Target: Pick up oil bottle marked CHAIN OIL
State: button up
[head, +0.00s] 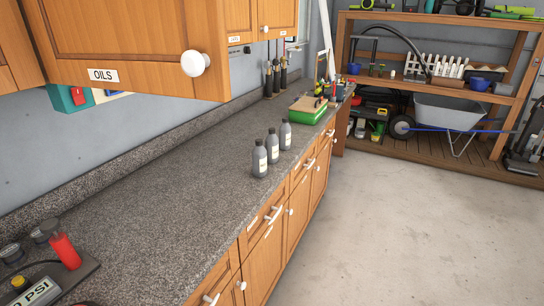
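Three grey bottles with dark caps and pale labels stand upright in a row on the speckled grey countertop (150,190), near its front edge. The nearest bottle (259,160) is at the front of the row, the middle bottle (272,146) is just behind it, and the far bottle (285,135) is furthest back. The label writing is too small to read, so I cannot tell which one is marked CHAIN OIL. My gripper is not in view.
A wooden wall cabinet marked OILS (103,75) hangs over the counter, its white knob (195,63) jutting out. A red cylinder (64,251) stands at lower left. A green box (307,112) sits beyond the bottles. Open floor (400,230) lies right; a wheelbarrow (452,112) is behind.

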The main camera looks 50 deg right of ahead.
aim_at(271, 141)
jog(key=i+l, duration=0.1)
jog(key=l, duration=0.25)
jog(key=i+l+z, duration=0.15)
jog(key=l, duration=0.6)
jog(key=i+l+z, duration=0.15)
jog(key=l, duration=0.2)
jog(key=i+l+z, duration=0.15)
jog(key=i+l, duration=0.4)
jog(key=i+l+z, duration=0.2)
jog(key=i+l, duration=0.35)
jog(key=i+j, duration=0.05)
jog(key=i, duration=0.05)
